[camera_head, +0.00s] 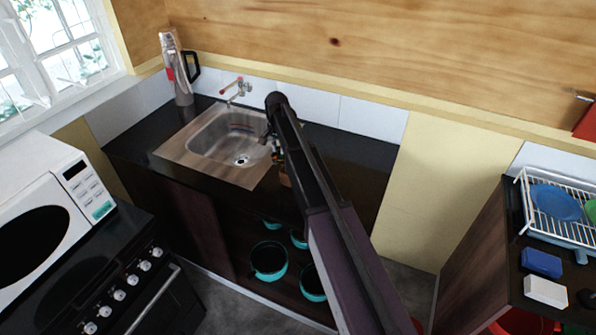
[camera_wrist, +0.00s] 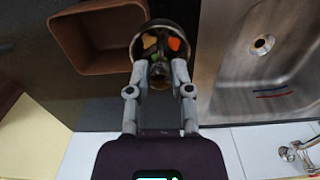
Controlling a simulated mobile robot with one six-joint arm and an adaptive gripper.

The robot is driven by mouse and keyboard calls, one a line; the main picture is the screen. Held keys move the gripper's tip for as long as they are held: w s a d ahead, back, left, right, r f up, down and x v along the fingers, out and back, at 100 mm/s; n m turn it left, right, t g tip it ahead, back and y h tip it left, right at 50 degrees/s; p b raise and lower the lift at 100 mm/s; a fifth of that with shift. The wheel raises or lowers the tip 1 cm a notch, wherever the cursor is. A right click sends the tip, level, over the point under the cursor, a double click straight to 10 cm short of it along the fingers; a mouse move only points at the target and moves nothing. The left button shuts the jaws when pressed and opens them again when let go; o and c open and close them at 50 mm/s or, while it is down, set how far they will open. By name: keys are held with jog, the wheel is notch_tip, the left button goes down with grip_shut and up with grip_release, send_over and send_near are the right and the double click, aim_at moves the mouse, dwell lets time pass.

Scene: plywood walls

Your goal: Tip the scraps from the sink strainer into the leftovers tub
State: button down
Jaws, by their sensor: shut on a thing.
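My gripper (camera_wrist: 161,72) is shut on the sink strainer (camera_wrist: 160,23), a small round dark metal bowl with a pale rim. Orange, tan and green scraps (camera_wrist: 160,43) lie inside it, and it looks roughly upright. The leftovers tub (camera_wrist: 75,55), a brown box with rounded corners, stands just left of the strainer in the wrist view. Its visible inside looks empty. The strainer's edge meets the tub's right side in the picture; I cannot tell the height between them. In the head view my arm hides most of the gripper and strainer, and only a bit of the tub (camera_head: 284,179) shows.
The steel sink (camera_head: 205,152) is set in the dark counter, on the strainer's right in the wrist view (camera_wrist: 225,60). A tap (camera_head: 238,92) and a tall flask (camera_head: 180,75) stand at the back by the wall. Teal pots (camera_head: 268,258) sit on the shelf below.

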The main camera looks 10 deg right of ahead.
jog(key=shift+m, duration=0.5)
jog(key=a, duration=0.1)
jog(key=w+a, duration=0.1)
jog(key=a, duration=0.2)
jog(key=shift+w+a+f, duration=0.3)
jog(key=shift+w, duration=0.05)
jog(key=shift+s+d+r+t+y, duration=0.15)
jog(key=shift+s+d+y, duration=0.15)
jog(key=shift+d, duration=0.2)
jog(key=shift+s+d+t+y, duration=0.2)
jog(key=shift+d+y, duration=0.1)
jog(key=shift+d, duration=0.15)
jog(key=shift+s+d+r+t+y+b, duration=0.15)
jog(key=shift+s+d+t+y+b, duration=0.2)
jog(key=shift+d+y, duration=0.4)
jog(key=shift+s+d+r+t+y+b, duration=0.15)
jog(key=shift+s+d+t+y, duration=0.2)
jog(key=shift+d+y, duration=0.35)
jog(key=shift+d, duration=0.15)
jog(key=shift+s+d, duration=0.15)
jog(key=shift+s+d+y, duration=0.1)
jog(key=shift+d+y, duration=0.15)
jog(key=shift+s+d+t+y+b, duration=0.25)
jog(key=shift+d+t+y+b, duration=0.1)
jog(key=shift+d+b, duration=0.1)
jog(key=shift+s+d, duration=0.1)
jog(key=shift+d, duration=0.15)
